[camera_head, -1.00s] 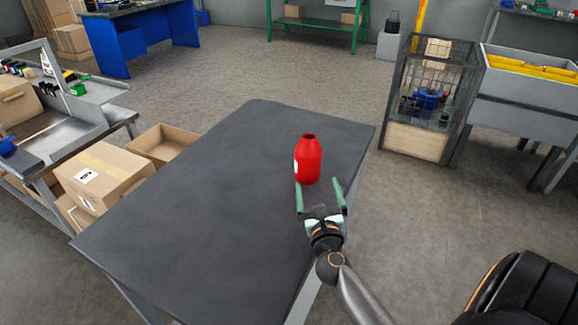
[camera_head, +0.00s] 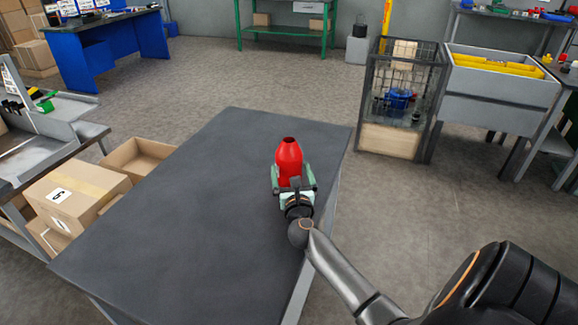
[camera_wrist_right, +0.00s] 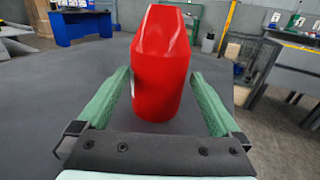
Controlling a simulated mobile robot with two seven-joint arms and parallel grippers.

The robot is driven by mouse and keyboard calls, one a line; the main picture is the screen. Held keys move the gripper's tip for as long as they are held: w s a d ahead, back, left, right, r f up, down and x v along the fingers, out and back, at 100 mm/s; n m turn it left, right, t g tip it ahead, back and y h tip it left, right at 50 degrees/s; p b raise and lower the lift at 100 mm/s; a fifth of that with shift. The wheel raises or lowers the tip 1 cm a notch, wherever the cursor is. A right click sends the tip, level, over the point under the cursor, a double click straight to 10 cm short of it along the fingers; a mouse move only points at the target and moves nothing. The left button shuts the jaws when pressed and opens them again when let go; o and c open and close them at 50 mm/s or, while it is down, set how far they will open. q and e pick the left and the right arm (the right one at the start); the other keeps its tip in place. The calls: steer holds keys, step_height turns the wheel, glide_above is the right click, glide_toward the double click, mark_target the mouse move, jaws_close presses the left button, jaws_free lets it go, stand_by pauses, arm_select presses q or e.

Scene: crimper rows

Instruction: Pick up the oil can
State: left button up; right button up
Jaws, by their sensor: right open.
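The red oil can (camera_head: 289,158) stands upright on the dark grey table (camera_head: 190,220), near its right edge. My right gripper (camera_head: 293,174) is open at the can, with its green fingers on either side of the lower body. In the right wrist view the can (camera_wrist_right: 163,65) stands between the two open fingers of the right gripper (camera_wrist_right: 160,98), with gaps visible on both sides. My left gripper is not in view.
The rest of the tabletop is bare. Cardboard boxes (camera_head: 78,192) sit beyond the table's left edge. A wire cage (camera_head: 400,95) and a grey bin (camera_head: 500,90) stand on the floor to the right. A blue workbench (camera_head: 105,45) stands at the back left.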

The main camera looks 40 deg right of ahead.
steer(key=x, duration=0.4)
steer(key=shift+w+b, duration=0.1)
steer(key=shift+b, duration=0.2)
steer(key=shift+a, duration=0.1)
steer(key=c, duration=1.3)
